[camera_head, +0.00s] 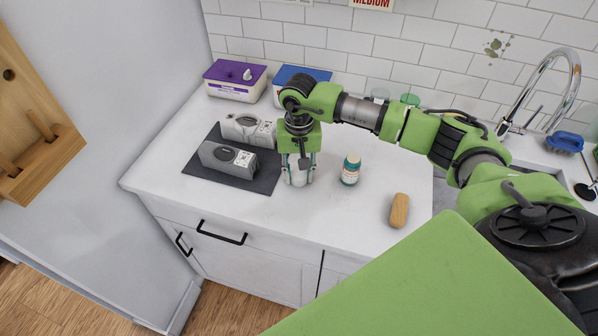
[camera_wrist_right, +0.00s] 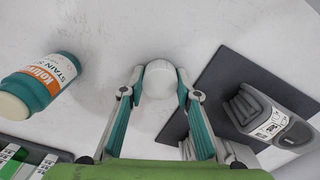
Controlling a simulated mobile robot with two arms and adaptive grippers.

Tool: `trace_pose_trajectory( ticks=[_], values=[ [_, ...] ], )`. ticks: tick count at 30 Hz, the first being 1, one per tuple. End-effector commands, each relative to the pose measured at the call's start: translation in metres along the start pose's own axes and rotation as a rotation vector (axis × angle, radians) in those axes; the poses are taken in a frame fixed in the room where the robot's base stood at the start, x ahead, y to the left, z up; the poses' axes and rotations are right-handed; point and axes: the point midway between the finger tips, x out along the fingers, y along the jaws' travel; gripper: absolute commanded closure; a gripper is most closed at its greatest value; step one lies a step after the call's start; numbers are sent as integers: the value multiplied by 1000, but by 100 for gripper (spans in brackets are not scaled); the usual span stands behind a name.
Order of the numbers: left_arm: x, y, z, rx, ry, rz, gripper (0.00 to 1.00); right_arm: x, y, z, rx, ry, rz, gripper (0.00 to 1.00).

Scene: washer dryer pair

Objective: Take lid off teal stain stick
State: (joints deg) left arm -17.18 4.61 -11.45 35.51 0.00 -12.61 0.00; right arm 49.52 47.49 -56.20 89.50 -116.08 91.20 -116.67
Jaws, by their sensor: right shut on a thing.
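The teal stain stick (camera_head: 350,172) stands upright on the white counter, just right of my right gripper. It has an orange and white label and a cream-coloured exposed top; it also shows at the left of the right wrist view (camera_wrist_right: 40,82). My right gripper (camera_head: 299,178) points down at the counter, apart from the stick. Its fingers (camera_wrist_right: 160,90) are shut on a white, round lid-like piece (camera_wrist_right: 159,75), at or close above the counter; I cannot tell if it touches. My left gripper is not in view.
Two grey devices (camera_head: 228,160) lie on a dark mat (camera_head: 262,183) to the left. A purple-lidded box (camera_head: 235,80) and a blue-lidded box stand behind. A wooden brush-like block (camera_head: 399,210) lies right, near a sink with a tap (camera_head: 570,80). The front counter is clear.

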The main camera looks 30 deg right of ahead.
Motion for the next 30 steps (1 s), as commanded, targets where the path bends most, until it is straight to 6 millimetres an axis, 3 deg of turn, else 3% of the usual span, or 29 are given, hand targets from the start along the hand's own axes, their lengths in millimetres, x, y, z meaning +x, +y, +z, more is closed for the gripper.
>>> trace_pose_trajectory(
  ticks=[2,3,4,18,19,30],
  values=[
    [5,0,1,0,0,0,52,4,0,0,0,0,1,96],
    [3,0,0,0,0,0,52,2,0,0,0,0,0,62],
    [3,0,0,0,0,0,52,2,0,0,0,0,1,55],
    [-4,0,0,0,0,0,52,-4,0,0,0,0,0,53],
    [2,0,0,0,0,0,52,-6,0,-1,0,3,-2,53],
    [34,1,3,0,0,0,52,-82,0,-2,1,6,-2,53]
  ],
)
